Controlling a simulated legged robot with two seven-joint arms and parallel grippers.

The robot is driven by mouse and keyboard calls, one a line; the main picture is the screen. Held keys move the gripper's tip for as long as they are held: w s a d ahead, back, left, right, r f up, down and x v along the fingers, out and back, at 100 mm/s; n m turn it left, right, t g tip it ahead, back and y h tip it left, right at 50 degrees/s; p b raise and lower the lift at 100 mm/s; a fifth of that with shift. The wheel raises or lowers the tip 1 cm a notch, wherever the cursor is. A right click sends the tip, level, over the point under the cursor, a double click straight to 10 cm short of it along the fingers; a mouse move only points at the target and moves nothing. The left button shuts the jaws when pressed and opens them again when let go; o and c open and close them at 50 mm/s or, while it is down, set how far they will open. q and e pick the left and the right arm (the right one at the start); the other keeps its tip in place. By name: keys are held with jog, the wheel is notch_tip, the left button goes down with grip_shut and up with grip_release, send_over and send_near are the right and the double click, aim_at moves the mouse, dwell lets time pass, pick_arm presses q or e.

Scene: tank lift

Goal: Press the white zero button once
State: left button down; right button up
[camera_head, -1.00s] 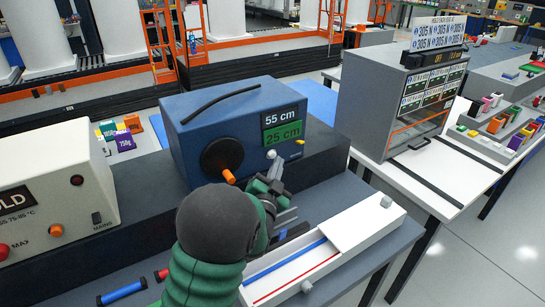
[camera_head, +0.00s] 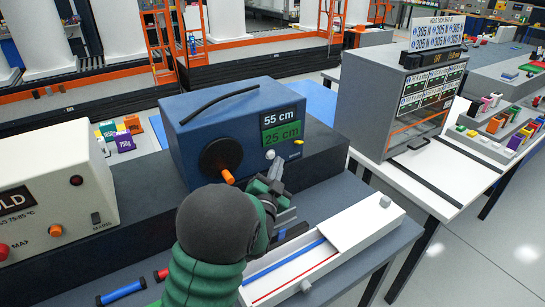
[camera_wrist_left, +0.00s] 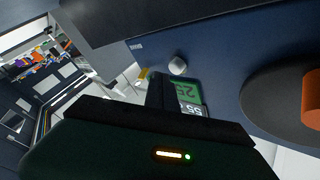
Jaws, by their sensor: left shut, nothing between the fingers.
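The white zero button (camera_head: 270,155) is a small round knob on the front of the blue box (camera_head: 215,125), below the green 25 cm display (camera_head: 281,134). In the left wrist view the button (camera_wrist_left: 178,66) sits just beyond the finger ends, on the blue panel. My left gripper (camera_head: 277,165) is shut and empty, with its tips close to the button, slightly below and right of it. Whether they touch it I cannot tell. My right gripper is in neither view.
An orange-handled crank (camera_head: 224,162) is on the box left of the button. A small yellow part (camera_head: 298,142) is to the right. A white tray with blue and red strips (camera_head: 318,250) lies in front on the grey bench.

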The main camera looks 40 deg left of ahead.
pick_arm(q)
jog(key=shift+a, duration=0.1)
dwell(0.7)
jog(key=shift+w+a+r, duration=0.1)
jog(key=shift+a, duration=0.2)
jog(key=shift+w+a+b, duration=0.15)
jog(key=shift+a+b, duration=0.15)
jog(key=shift+a, duration=0.1)
dwell(0.7)
jog(key=shift+d, duration=0.1)
jog(key=shift+s+d, duration=0.35)
jog(key=shift+d, duration=0.3)
jog(key=d, duration=0.1)
jog(key=s+d, duration=0.1)
jog(key=d, duration=0.1)
jog(key=s+d, duration=0.1)
jog(key=shift+d+b, duration=0.35)
